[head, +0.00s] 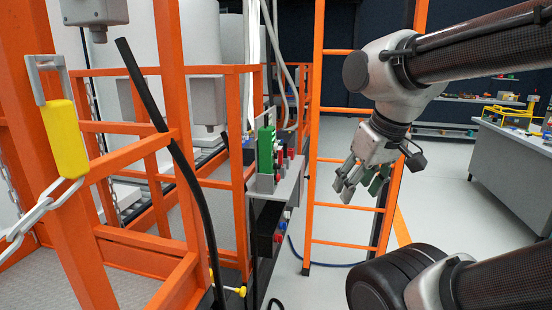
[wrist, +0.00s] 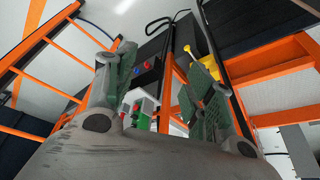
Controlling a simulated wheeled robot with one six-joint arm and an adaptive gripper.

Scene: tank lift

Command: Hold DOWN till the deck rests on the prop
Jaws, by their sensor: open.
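The control panel (head: 275,185) stands right of the orange frame, with a green block and several red buttons on top and blue and red ones below. Which button is DOWN cannot be read. My gripper (head: 354,183) is open and empty, right of the panel and apart from it, in front of the orange ladder. In the wrist view my gripper (wrist: 158,72) has its two fingers spread, with part of the panel (wrist: 140,105) showing between and beyond them. A grey grated deck (head: 30,278) lies inside the orange frame at lower left. I cannot make out the prop or its contact with the deck.
An orange ladder (head: 330,222) stands behind my gripper. A black hose (head: 170,145) crosses the frame. A grey workbench (head: 512,165) is at the right. Floor before it is clear.

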